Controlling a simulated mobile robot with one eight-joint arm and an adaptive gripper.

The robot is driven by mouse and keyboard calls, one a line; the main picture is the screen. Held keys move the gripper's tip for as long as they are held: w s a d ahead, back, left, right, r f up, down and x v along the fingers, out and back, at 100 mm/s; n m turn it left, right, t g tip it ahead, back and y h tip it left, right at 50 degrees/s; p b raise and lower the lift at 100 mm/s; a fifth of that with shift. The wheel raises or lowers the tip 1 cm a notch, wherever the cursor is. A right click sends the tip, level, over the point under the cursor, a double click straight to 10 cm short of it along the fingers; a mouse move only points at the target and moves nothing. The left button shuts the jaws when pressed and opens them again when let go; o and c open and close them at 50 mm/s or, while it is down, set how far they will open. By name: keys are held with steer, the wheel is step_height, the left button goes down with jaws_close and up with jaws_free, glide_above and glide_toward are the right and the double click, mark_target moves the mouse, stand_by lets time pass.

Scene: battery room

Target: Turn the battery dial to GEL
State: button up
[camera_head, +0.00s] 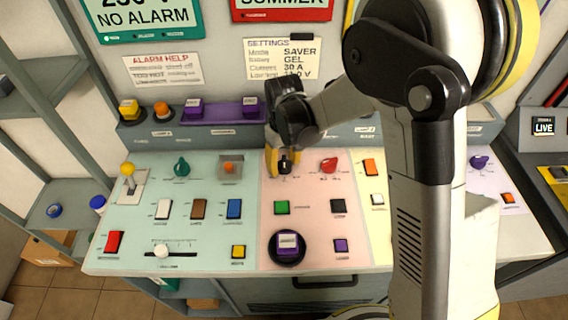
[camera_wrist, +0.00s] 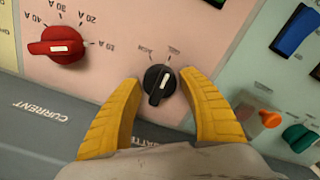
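The black battery dial (camera_head: 285,167) sits on the pink part of the sloped console. It also shows in the wrist view (camera_wrist: 159,85), with a white line on its knob slanting from upper right to lower left. Small print stands at two marks above it there, too blurred to read surely. My gripper (camera_head: 284,157) is over the dial. In the wrist view its yellow fingers (camera_wrist: 158,78) are apart, one on each side of the dial, with gaps visible between them and the knob. The label below the dial is partly hidden by a finger.
A red current dial (camera_wrist: 57,46) is beside the left finger in the wrist view; it shows right of my gripper in the head view (camera_head: 328,165). A settings sign (camera_head: 283,59) on the wall lists SAVER, GEL and 30 A. A green button (camera_head: 281,208) lies in front.

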mark_target(285, 161)
steer(key=shift+o, duration=0.6)
step_height(285, 161, up, 12)
stand_by(0.4)
steer(key=s+d+r+m+t, duration=0.3)
steer(key=s+d, duration=0.4)
steer(key=s, duration=0.2)
steer(key=s+d+r+m+t+b, duration=0.1)
steer(key=s+d+r+m+t, duration=0.2)
steer(key=s+d, duration=0.5)
steer(key=shift+s+d+t, duration=0.3)
steer(key=shift+s+t, duration=0.2)
steer(key=shift+t, duration=0.1)
